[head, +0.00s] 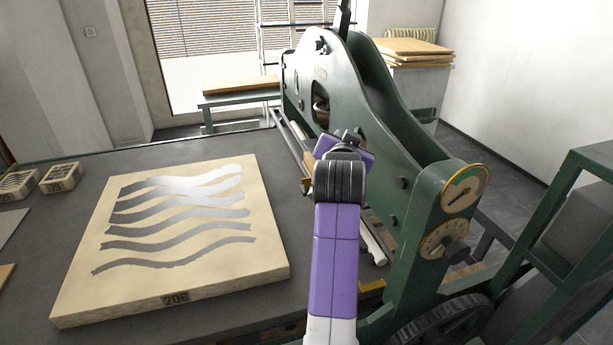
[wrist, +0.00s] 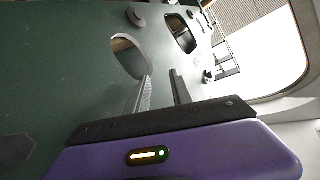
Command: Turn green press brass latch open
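The green press (head: 345,85) stands right of the stone table; its green side plate (wrist: 60,70) fills the left of the wrist view. A small brass-coloured piece (head: 307,186) shows just left of my wrist in the head view; I cannot tell whether it is the latch. No latch is clearly seen in the wrist view. My gripper (wrist: 161,74) is open, with two dark fingers apart and nothing between them. Its fingers lie in front of the plate, near an oval opening (wrist: 130,58). In the head view my purple arm hides the fingertips.
A pale litho stone (head: 270,240) with wavy dark bands lies on the grey table (head: 200,147). Two dials (head: 463,188) are on the press's near end, above a dark wheel (head: 440,325). A green frame (head: 560,230) stands at right. Boards (head: 240,86) lie on a back bench.

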